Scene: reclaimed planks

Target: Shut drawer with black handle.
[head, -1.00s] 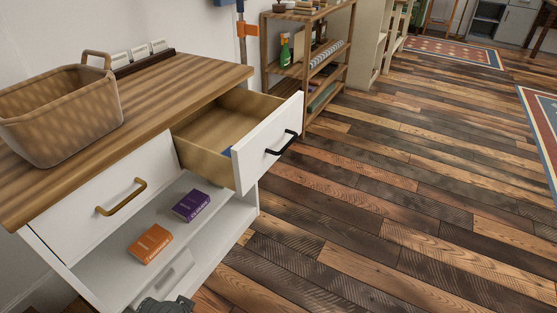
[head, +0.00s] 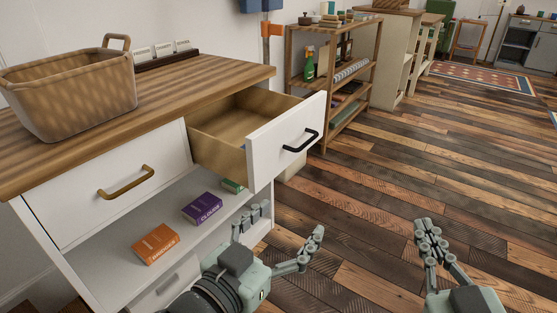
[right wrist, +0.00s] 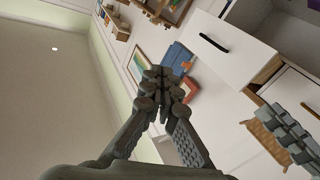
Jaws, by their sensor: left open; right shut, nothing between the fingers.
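The drawer with the black handle (head: 290,135) is pulled out from the right side of the white cabinet, its wooden inside showing. Its black handle (head: 300,143) is on the white front; the handle also shows in the right wrist view (right wrist: 214,43). My left gripper (head: 288,220) is open and empty, below and in front of the drawer, apart from it. My right gripper (head: 428,228) is shut and empty, over the floor well to the right of the drawer. Its closed fingers fill the middle of the right wrist view (right wrist: 166,85).
A closed drawer with a brass-coloured handle (head: 126,183) is to the left. A basket (head: 70,100) stands on the wooden top. Orange (head: 155,245) and purple (head: 202,209) boxes lie on the shelf below. A wooden rack (head: 345,75) stands behind; the floor at right is clear.

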